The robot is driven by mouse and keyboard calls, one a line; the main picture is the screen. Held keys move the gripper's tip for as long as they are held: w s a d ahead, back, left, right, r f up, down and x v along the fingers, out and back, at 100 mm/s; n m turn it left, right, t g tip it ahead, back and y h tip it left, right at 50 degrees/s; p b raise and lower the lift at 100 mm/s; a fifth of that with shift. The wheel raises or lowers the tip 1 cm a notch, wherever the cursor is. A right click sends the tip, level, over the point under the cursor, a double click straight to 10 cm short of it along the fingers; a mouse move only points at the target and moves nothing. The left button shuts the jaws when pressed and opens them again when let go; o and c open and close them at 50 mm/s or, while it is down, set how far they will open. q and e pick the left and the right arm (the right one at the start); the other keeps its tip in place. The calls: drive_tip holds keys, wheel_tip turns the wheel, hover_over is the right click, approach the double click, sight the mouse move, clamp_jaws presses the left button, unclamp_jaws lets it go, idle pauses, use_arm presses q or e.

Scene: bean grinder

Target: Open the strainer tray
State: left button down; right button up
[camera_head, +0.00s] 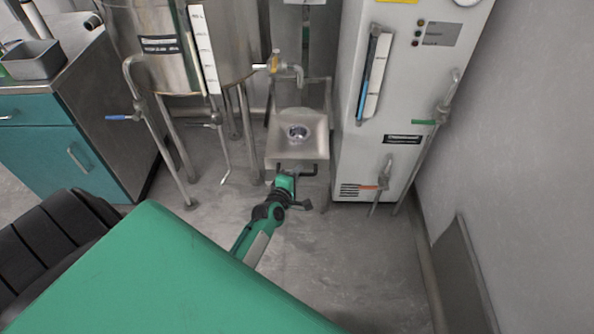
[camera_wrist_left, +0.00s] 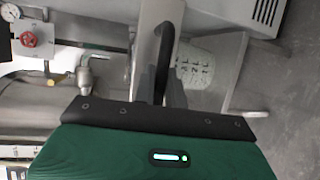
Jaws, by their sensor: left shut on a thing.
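The strainer tray (camera_head: 296,147) is a square metal pan with a round drain opening (camera_head: 298,132), set on a metal frame between the steel tank and the white cabinet. A dark bar handle (camera_head: 308,171) runs along its front edge. My left gripper (camera_head: 290,175) reaches up to this handle. In the left wrist view the dark handle (camera_wrist_left: 166,50) passes between the fingers of my left gripper (camera_wrist_left: 162,88), which is shut on it. The fingers hide part of the handle. My right gripper is not in view.
A steel tank (camera_head: 150,50) on legs stands left, with a blue-handled valve pipe (camera_head: 120,117). The white cabinet (camera_head: 405,90) stands right, with green and orange valve handles. A teal cabinet (camera_head: 60,140) is far left. The floor (camera_head: 350,240) in front is clear.

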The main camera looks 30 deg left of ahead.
use_arm(q)
drive_tip(key=c, duration=1.5)
unclamp_jaws()
drive_tip(key=shift+o, duration=0.2)
